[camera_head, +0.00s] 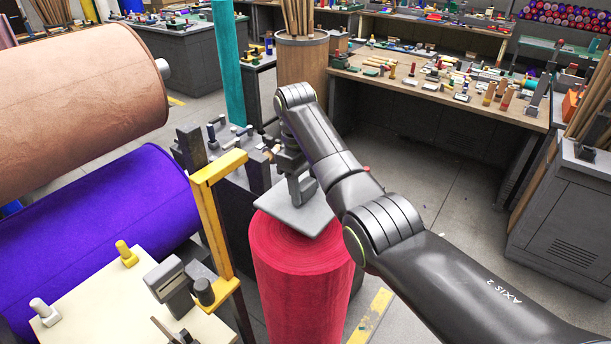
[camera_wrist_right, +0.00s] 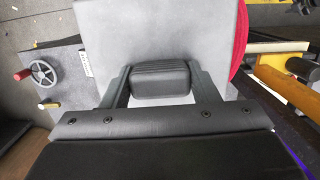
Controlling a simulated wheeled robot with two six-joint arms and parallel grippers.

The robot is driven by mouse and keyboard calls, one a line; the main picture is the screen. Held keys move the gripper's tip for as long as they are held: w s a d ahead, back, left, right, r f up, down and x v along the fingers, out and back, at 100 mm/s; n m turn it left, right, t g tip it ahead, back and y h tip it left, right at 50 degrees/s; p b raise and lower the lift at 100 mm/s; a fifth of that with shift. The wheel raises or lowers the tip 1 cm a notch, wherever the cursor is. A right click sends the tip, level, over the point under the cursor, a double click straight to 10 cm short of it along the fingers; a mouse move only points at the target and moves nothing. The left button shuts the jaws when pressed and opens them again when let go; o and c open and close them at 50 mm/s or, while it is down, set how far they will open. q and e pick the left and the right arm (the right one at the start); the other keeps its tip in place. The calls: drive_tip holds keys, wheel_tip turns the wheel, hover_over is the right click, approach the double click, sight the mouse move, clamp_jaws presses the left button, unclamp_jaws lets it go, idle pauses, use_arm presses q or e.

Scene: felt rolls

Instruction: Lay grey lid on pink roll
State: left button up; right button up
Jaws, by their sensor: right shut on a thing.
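The pink roll (camera_head: 305,285) stands upright in the middle of the head view, with its spiral top end facing up. The grey lid (camera_head: 312,218) is a flat square plate at the top of the roll, overhanging its far left side. I cannot tell whether it rests on the roll or hovers just above it. My right gripper (camera_head: 297,190) is over the lid, shut on its block-shaped handle. In the right wrist view the handle (camera_wrist_right: 160,82) sits between the fingers, the lid (camera_wrist_right: 160,35) lies beyond, and the roll's edge (camera_wrist_right: 239,45) shows at its right. My left gripper is not in view.
A yellow post frame (camera_head: 212,205) stands close to the roll's left. A pale board with tools (camera_head: 105,295) is at the lower left, beside large purple (camera_head: 110,225) and tan (camera_head: 75,105) rolls. A dark machine (camera_head: 225,155) stands behind. Floor is clear at right.

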sight(306, 201)
drive_tip(key=s, duration=0.1)
drive_tip(key=s+r, duration=0.1)
drive_tip(key=shift+s+a, duration=0.1)
drive_tip(key=shift+s, duration=0.25)
drive_tip(key=f, duration=0.2)
drive_tip(key=w+f, duration=0.1)
drive_tip(key=f, duration=0.1)
drive_tip(key=shift+w, duration=0.15)
drive_tip(key=shift+f, duration=0.35)
drive_tip(key=shift+s+f, duration=0.2)
drive_tip(key=shift+f, duration=0.6)
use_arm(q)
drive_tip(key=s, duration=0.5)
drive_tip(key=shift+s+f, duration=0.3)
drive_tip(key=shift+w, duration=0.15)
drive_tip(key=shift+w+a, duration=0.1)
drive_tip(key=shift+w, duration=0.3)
use_arm(e)
drive_tip(key=shift+f, duration=0.1)
